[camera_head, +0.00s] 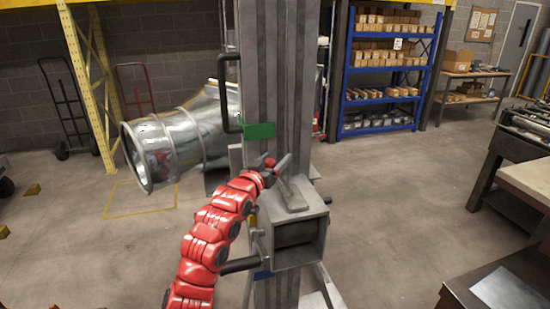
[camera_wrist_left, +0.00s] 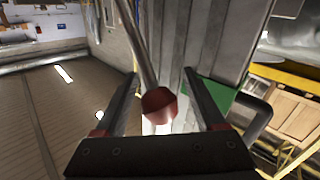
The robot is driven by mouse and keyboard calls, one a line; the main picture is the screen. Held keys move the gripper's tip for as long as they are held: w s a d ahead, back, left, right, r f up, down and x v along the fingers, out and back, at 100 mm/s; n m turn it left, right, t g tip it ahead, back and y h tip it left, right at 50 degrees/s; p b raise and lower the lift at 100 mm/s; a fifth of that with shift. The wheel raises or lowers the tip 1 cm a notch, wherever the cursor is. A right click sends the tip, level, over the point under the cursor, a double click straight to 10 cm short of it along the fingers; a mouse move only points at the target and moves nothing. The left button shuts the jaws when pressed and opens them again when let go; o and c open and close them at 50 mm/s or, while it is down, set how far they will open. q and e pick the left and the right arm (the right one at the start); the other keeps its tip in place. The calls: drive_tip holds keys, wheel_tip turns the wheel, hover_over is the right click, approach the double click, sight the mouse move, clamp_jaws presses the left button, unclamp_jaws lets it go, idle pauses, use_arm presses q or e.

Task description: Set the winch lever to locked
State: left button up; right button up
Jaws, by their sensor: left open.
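The winch (camera_head: 302,240) is a grey box on the front of a tall grey ribbed mast (camera_head: 272,70). My left gripper (camera_head: 279,166) is at the mast, just above the winch, at the end of my red arm. In the left wrist view, my left gripper (camera_wrist_left: 165,85) is open, with one dark finger on each side. A metal lever with a red knob (camera_wrist_left: 160,105) shows between the fingers, with visible gaps on both sides. In the head view the lever is largely hidden by the gripper. My right gripper is not in view.
A green plate (camera_head: 260,130) and a black handle (camera_head: 226,95) are on the mast above the gripper. A dark crank grip (camera_head: 238,265) sticks out left of the winch. A large metal duct (camera_head: 170,140) lies behind left. The floor right of the mast is clear.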

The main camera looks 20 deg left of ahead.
use_arm(q)
clamp_jaws()
idle(0.4)
idle(1.1)
